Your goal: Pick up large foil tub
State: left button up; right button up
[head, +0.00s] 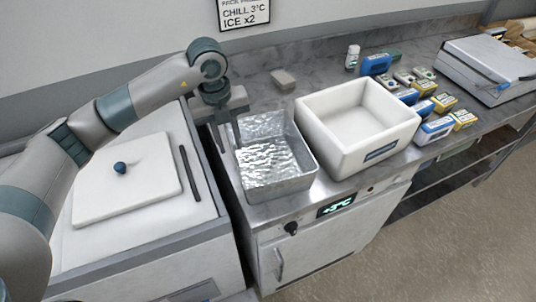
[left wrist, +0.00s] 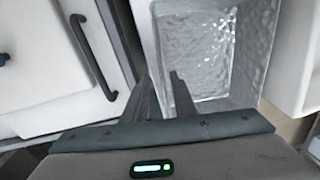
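The large foil tub (head: 290,183) is a shiny, crinkled silver rectangular container on the steel counter, left of a white bin. It also shows in the left wrist view (left wrist: 205,103), with its inside seemingly empty. My left gripper (head: 229,148) points down at the tub's left side. In the left wrist view its two fingers (left wrist: 162,78) are apart, one on each side of the tub's left wall, with a gap still visible. Whether a finger touches the wall cannot be told. My right gripper is in neither view.
The white bin (head: 388,146) stands close to the tub's right. A white chest with a lid (head: 110,190) and dark handle (head: 190,174) lies to the left. A small grey block (head: 284,80) is behind. Several blue and yellow boxes (head: 437,129) and a silver case (head: 490,68) are further right.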

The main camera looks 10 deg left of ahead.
pick_arm(q)
jog(key=shift+f, duration=0.5)
jog(key=shift+w+d+f+p, duration=0.1)
jog(key=shift+f+p, duration=0.25)
jog(key=shift+p, duration=0.2)
jog(key=f, duration=0.1)
jog(key=f+p, duration=0.2)
jog(key=shift+w+f, duration=0.25)
jog(key=shift+f, duration=0.1)
jog(key=shift+d+f, duration=0.1)
jog(key=shift+f, duration=0.25)
jog(key=shift+c, duration=0.3)
grip_shut()
